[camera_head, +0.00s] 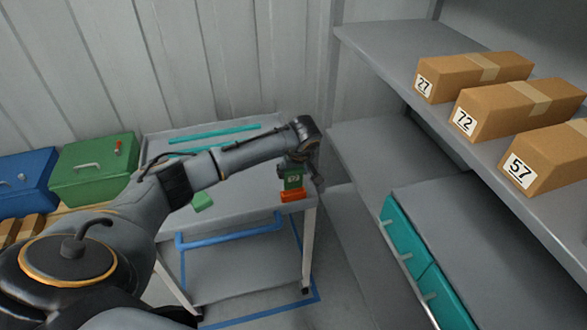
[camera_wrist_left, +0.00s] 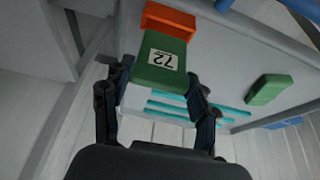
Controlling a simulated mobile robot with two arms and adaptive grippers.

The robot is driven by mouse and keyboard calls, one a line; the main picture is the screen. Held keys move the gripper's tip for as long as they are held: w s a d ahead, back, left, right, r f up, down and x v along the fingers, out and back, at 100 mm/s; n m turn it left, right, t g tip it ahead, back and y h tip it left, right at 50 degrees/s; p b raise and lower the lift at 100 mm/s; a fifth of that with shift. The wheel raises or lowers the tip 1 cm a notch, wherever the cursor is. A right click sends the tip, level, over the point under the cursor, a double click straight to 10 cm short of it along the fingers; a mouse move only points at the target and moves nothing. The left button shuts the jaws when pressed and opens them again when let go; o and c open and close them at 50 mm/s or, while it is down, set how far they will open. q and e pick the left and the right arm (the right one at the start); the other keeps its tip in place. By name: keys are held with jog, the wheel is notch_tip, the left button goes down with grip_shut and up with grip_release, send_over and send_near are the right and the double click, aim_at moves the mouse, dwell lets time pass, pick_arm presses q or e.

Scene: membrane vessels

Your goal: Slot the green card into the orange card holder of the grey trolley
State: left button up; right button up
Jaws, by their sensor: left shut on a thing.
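The green card (camera_head: 292,181) with a white label is in my left gripper (camera_head: 297,168), which is shut on it. In the left wrist view the label on the card (camera_wrist_left: 161,66) reads 72, and the fingers of the gripper (camera_wrist_left: 158,88) flank it. The orange card holder (camera_head: 294,196) is at the near right corner of the grey trolley (camera_head: 240,204). The card's far edge meets or overlaps the holder (camera_wrist_left: 168,20) in the left wrist view. I cannot tell whether the card is inside it. My right gripper is out of view.
A second green block (camera_head: 202,201) lies on the trolley top, with teal strips (camera_head: 215,133) behind. A blue handle bar (camera_head: 230,231) runs along the front. Shelves at right hold boxes marked 27 (camera_head: 470,76), 72 (camera_head: 515,110) and 57 (camera_head: 548,157). Green (camera_head: 93,170) and blue (camera_head: 24,182) bins stand left.

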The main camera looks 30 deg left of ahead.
aim_at(294, 182)
pick_arm(q)
jog(key=shift+f+b, duration=0.95)
jog(key=shift+f, duration=0.75)
jog(key=shift+f+b, duration=0.6)
jog(key=shift+f, duration=0.15)
jog(key=o, duration=1.1)
jog(key=v, duration=1.2)
